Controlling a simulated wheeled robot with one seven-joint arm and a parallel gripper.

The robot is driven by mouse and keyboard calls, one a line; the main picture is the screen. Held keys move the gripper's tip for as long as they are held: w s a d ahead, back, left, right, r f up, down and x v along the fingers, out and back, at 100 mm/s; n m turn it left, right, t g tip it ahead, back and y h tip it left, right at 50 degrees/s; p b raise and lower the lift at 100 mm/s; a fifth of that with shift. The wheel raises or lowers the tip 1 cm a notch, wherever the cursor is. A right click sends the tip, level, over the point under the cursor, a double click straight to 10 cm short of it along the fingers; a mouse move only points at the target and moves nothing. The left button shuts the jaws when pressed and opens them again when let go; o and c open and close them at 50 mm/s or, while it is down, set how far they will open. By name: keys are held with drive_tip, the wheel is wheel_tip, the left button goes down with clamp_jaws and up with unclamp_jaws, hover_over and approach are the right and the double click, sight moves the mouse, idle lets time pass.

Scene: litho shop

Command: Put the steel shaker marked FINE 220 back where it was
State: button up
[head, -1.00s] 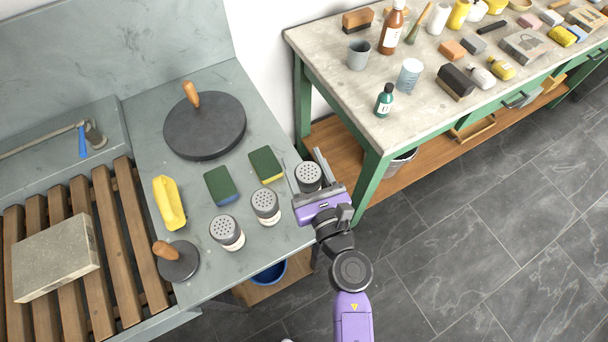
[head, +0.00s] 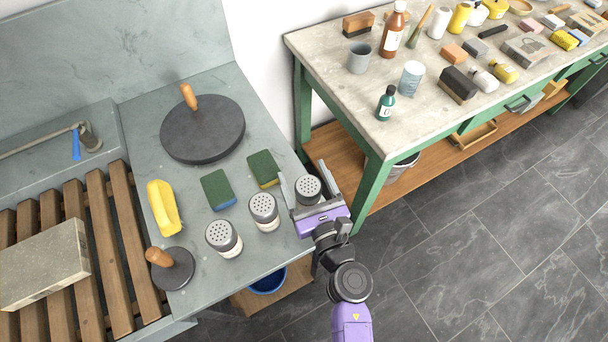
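One shaker (head: 307,189) is between the fingers of my gripper (head: 304,180), near the counter's right edge. The fingers look spread, one on each side of it, with a small gap at the left. It is upright and appears to be at counter level. The middle shaker (head: 263,212) and the left shaker (head: 223,238) stand upright on the counter, apart from it. Their labels are too small to read, so I cannot tell which is FINE 220.
Two green sponges (head: 217,189) (head: 263,169), a yellow object (head: 163,207), a large dark disc (head: 203,130) and a small handled disc (head: 172,270) lie on the counter. A green-framed bench (head: 405,125), crowded with bottles and blocks, stands at the right.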

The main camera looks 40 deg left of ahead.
sight(313, 200)
drive_tip(key=shift+r, duration=0.1)
drive_tip(key=shift+d, duration=0.15)
drive_tip(key=b+v, duration=0.1)
drive_tip(key=v, duration=0.9)
drive_tip(key=shift+s+d, duration=0.1)
drive_tip(key=shift+s, duration=0.15)
drive_tip(key=shift+s+d, duration=0.35)
drive_tip(key=shift+d, duration=0.25)
